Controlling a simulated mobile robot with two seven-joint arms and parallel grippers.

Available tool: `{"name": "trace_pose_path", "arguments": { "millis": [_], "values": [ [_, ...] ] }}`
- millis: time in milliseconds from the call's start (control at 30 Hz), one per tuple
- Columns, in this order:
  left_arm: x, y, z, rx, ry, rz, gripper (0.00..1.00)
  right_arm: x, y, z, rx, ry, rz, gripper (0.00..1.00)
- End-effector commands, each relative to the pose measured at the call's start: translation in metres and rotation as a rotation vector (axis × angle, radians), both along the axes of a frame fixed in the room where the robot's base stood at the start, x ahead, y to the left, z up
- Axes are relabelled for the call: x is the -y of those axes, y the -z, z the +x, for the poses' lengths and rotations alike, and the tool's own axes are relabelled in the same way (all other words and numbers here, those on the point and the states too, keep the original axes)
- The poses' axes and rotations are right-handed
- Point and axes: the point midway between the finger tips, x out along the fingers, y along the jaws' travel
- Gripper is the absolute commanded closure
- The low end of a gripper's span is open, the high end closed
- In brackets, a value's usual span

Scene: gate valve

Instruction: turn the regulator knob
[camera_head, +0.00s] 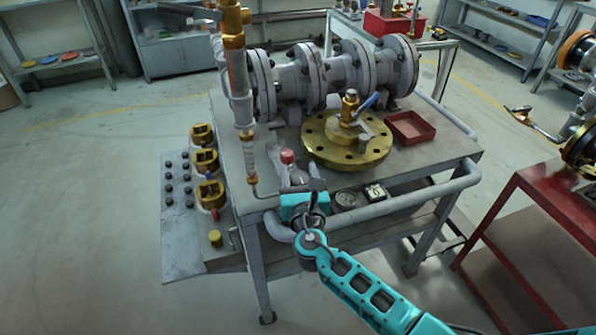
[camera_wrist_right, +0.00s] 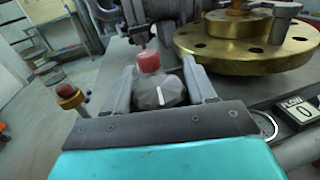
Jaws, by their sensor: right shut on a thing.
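The regulator knob (camera_head: 297,178) is a grey knob with a red cap at the front edge of the grey bench. In the right wrist view the knob (camera_wrist_right: 160,95) shows a short white mark, and its red cap stands behind it. My right gripper (camera_head: 294,182) comes from the front and has one finger on each side of the knob. In the right wrist view the right gripper (camera_wrist_right: 160,88) is shut on the knob. The knob's lower part is hidden by the gripper's body. My left gripper is not in view.
A round gauge (camera_head: 345,200) and a small counter box (camera_head: 375,192) sit just right of the gripper. A brass flange (camera_head: 347,150) and a red tray (camera_head: 409,128) lie behind. A vertical pipe (camera_head: 240,100) rises to the left. A bench rail (camera_head: 400,203) runs along the front.

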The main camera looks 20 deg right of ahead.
Motion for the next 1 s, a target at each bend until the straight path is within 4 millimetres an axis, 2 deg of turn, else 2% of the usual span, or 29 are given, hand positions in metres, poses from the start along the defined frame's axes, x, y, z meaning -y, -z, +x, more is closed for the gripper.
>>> {"name": "trace_pose_path", "arguments": {
  "millis": [300,767,800,1000],
  "values": [
    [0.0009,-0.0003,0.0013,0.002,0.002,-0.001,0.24,0.0011,0.0002,-0.0002,0.001,0.091,-0.001,0.75],
    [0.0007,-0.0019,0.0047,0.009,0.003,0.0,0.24,0.0016,-0.0001,-0.0001,0.001,0.103,-0.001,0.75],
    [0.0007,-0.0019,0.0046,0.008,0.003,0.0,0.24,0.0017,-0.0001,-0.0001,0.001,0.103,0.0,0.42],
    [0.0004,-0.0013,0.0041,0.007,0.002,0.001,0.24,0.0017,-0.0002,-0.0001,0.001,0.103,0.0,0.24]
  ]
}}
